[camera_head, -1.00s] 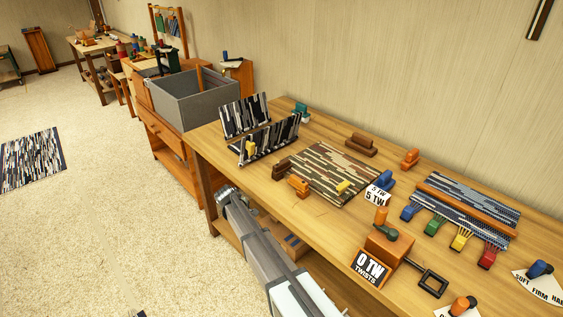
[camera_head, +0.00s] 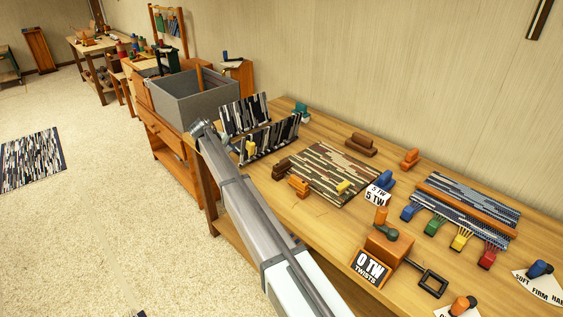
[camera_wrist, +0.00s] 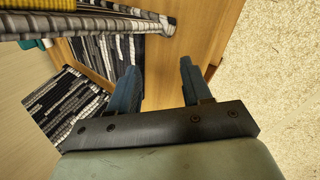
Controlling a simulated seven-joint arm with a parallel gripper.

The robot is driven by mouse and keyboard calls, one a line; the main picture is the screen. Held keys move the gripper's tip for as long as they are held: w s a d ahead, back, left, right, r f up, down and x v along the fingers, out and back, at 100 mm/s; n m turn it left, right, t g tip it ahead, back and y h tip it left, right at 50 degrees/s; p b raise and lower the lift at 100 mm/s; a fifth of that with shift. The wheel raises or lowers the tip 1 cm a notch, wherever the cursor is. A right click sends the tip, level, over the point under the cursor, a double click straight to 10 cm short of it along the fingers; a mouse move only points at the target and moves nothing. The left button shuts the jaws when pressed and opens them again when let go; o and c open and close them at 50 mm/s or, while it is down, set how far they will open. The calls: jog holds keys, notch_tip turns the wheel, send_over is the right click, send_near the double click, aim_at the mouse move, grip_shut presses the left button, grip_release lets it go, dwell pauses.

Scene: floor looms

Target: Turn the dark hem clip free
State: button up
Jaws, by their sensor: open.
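In the head view a small dark brown piece (camera_head: 281,165), possibly the dark hem clip, sits at the left edge of the striped brown-green mat (camera_head: 325,165); it is too small to make out its shape or fastening. An orange clip (camera_head: 298,186) and a yellow clip (camera_head: 343,187) are at the mat's near edge. My gripper (camera_head: 203,127) is at the table's left end, beside the black-and-white striped rack (camera_head: 268,140) and apart from the dark piece. In the wrist view my gripper (camera_wrist: 160,82) is open and empty; no dark clip is clearly seen there.
The rack's bar and striped cloth (camera_wrist: 90,22) lie close ahead of my fingers in the wrist view. A grey bin (camera_head: 195,97) stands behind the table's left end. A brown block (camera_head: 361,145), blue block (camera_head: 384,181) and twist box (camera_head: 388,247) stand on the table.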

jog(key=w+d+r+m+g+h, duration=0.2)
jog(key=w+d+r+m, duration=0.5)
jog(key=d+r, duration=0.35)
jog(key=w+d+r+m+g+h, duration=0.1)
jog(key=w+d+r+m, duration=0.7)
jog(key=r, duration=0.3)
jog(key=m+g+y, duration=0.2)
jog(key=m+y, duration=0.4)
jog(key=y, duration=0.1)
send_over(281, 162)
notch_tip(281, 162, down, 8)
notch_tip(281, 162, down, 14)
jog(key=shift+s+d+r, duration=0.1)
jog(key=shift+s+r, duration=0.05)
jog(key=shift+r, duration=0.1)
jog(key=shift+c, duration=0.5)
grip_shut()
